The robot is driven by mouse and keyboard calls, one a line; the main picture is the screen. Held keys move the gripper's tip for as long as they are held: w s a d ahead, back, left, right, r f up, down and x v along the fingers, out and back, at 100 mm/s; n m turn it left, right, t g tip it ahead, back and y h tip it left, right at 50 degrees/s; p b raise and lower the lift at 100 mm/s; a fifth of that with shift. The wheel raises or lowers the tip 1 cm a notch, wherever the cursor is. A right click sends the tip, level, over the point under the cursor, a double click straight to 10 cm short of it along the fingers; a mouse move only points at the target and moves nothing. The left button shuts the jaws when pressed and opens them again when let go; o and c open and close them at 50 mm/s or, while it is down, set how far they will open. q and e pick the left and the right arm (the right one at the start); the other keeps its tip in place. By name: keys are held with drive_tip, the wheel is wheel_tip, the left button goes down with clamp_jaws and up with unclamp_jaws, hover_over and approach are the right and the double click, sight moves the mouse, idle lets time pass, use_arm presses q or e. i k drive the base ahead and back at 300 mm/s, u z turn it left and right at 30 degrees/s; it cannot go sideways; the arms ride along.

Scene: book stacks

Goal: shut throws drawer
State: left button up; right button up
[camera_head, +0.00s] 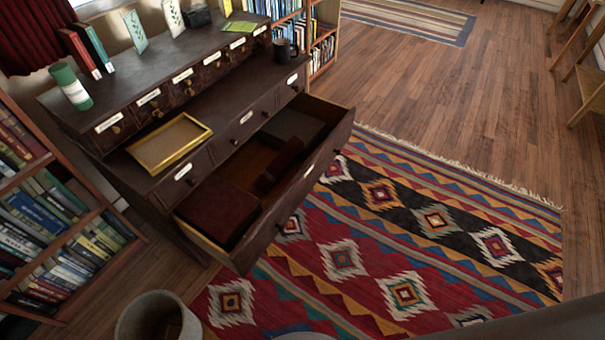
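A long dark wooden drawer (297,192) is pulled well out of the lower part of a dark cabinet (232,110). Its front panel has small knobs and a pale label, too small to read. Inside lie a dark red-brown folded or boxy item (219,211), a narrow dark item (279,166) and a greyish item (292,123) at the far end. The smaller drawers (183,77) above look shut. Neither of my grippers is in view.
A yellow-rimmed tray (169,143) and a dark mug (284,50) sit on the cabinet's ledge. A bookcase (58,220) stands at left and a round bin (157,318) at the bottom. A patterned rug (400,250) covers the open floor before the drawer.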

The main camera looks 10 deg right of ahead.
sight(216, 216)
drive_tip(key=u, duration=2.6)
drive_tip(key=k, duration=0.8)
drive_tip(key=z, duration=2.6)
